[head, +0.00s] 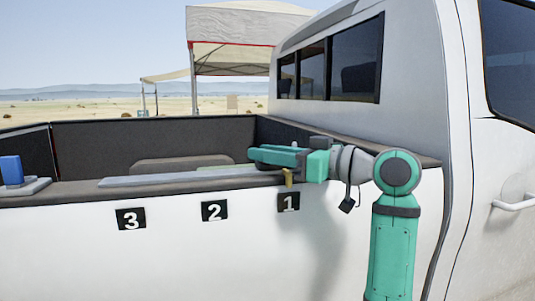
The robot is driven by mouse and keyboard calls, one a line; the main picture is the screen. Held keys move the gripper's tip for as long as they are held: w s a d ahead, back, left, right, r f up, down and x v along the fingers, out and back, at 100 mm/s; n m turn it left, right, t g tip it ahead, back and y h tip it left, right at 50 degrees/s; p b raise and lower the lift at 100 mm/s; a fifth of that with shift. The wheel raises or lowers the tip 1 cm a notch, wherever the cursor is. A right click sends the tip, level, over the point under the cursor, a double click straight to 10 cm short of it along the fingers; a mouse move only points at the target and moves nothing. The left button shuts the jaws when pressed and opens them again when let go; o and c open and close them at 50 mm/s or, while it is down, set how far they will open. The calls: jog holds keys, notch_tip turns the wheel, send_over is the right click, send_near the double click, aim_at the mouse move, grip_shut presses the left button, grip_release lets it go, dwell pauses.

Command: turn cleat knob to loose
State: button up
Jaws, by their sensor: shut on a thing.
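My gripper (268,156), teal and grey, reaches left over the top rail of the white truck bed (80,188), above the label 1 (289,202). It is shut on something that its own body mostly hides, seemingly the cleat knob. A small brass-coloured piece (289,178) shows just under the gripper at the rail, above label 1. I cannot tell whether it is part of the knob or cleat. The knob's pointer and its turned position are not visible.
Labels 2 (214,211) and 3 (130,219) are on the bed side. A flat grey bar (165,180) lies along the rail. A blue block on a grey base (11,171) is at far left. The truck cab (440,60) rises close on the right.

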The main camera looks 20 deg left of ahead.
jog(key=o, duration=1)
jog(key=shift+r, duration=0.1)
jog(key=shift+o, duration=0.2)
jog(key=shift+t, duration=0.3)
